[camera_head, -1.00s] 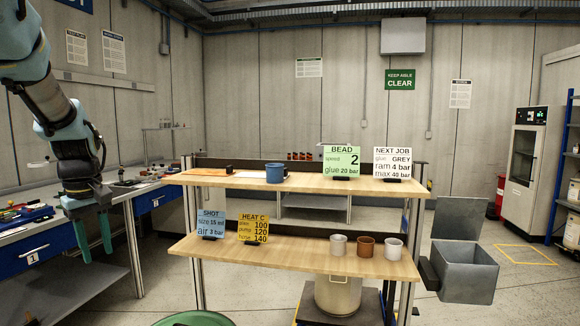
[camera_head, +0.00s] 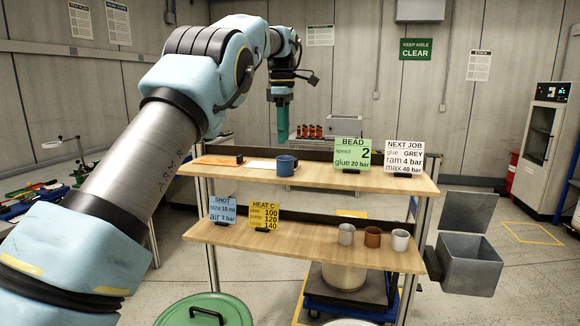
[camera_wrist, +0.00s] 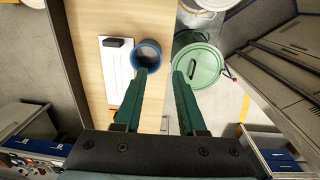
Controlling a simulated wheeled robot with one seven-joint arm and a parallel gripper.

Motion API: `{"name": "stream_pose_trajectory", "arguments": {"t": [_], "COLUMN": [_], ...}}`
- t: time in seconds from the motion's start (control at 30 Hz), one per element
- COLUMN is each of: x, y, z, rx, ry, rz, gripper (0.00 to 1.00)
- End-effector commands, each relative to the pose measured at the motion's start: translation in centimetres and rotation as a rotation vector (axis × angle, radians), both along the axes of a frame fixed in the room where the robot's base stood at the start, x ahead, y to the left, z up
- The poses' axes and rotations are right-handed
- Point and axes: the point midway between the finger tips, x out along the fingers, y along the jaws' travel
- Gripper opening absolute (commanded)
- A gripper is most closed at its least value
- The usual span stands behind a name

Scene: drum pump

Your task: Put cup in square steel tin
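A blue cup (camera_head: 286,165) stands upright on the upper shelf. In the wrist view the blue cup (camera_wrist: 147,54) shows beyond the left fingertip. My gripper (camera_head: 282,138) points down above the cup. In the wrist view my gripper (camera_wrist: 160,74) has its green fingers apart with nothing between them. A grey cup (camera_head: 346,234), a brown cup (camera_head: 372,237) and a white cup (camera_head: 400,240) stand on the lower shelf. The square steel tin (camera_head: 472,274) is at the right of the shelves, with its lid raised behind it; its inside is mostly hidden.
The upper shelf (camera_head: 320,178) carries a green BEAD card (camera_head: 350,152) and a white NEXT JOB card (camera_head: 404,157). The lower shelf (camera_head: 300,248) holds SHOT and HEAT cards at its left. A green drum lid (camera_head: 205,312) is in front, below. Several orange-brown bottles (camera_head: 310,131) stand behind.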

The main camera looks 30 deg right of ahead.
Motion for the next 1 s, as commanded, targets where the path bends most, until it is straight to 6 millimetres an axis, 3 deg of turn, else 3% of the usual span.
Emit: {"name": "stream_pose_trajectory", "arguments": {"t": [0.2, 0.47, 0.73, 1.0], "x": [0.1, 0.2, 0.5, 0.6], "y": [0.0, 0.1, 0.2, 0.2], "z": [-3.4, -5.1, -8.7, -9.6], "rx": [0.003, 0.001, 0.002, -0.001], "ry": [0.003, 0.001, 0.001, -0.001], "rz": [-0.001, -0.001, -0.002, -0.002], "gripper": [0.4, 0.4, 0.4, 0.4]}}
